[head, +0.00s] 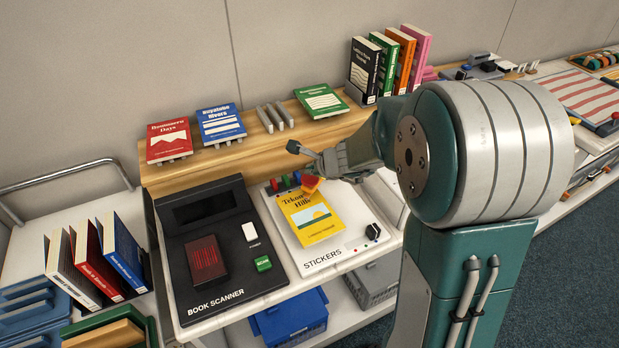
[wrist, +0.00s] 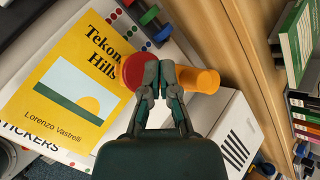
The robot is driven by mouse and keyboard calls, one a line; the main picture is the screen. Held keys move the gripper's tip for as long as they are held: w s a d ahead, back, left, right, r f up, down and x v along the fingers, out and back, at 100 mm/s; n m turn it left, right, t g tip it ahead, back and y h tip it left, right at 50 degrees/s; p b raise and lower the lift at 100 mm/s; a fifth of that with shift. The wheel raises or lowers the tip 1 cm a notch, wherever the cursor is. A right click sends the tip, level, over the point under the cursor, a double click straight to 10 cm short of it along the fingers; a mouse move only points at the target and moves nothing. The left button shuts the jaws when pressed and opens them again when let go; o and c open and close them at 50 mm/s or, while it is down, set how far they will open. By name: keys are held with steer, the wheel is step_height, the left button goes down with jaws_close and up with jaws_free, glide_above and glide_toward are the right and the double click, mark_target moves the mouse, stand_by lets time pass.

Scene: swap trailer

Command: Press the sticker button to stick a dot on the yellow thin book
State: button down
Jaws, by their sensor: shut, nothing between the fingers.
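The yellow thin book (head: 311,218), titled "Tekoma Hills", lies flat on the white sticker station (head: 340,253), cover up. It also shows in the wrist view (wrist: 70,85). An orange part with a round red face (head: 311,183) overlaps the book's upper corner; in the wrist view, the red face (wrist: 131,77) and orange cylinder (wrist: 200,80) lie on either side of my fingers. My gripper (wrist: 160,75) is shut and empty, its tips at this part; contact is unclear. Small red, green and blue pieces (head: 284,182) stand behind the book. I cannot tell which part is the button.
Books stand on the wooden shelf (head: 240,150) behind. A blue crate (head: 292,318) is below.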

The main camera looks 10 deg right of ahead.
mark_target(312, 179)
steer(key=shift+f, duration=0.1)
steer(key=shift+f, duration=0.2)
steer(key=shift+f, duration=0.75)
stand_by(0.9)
steer(key=shift+r, duration=1.15)
steer(key=shift+r, duration=0.1)
steer(key=shift+r, duration=2.4)
steer(key=shift+s, duration=0.1)
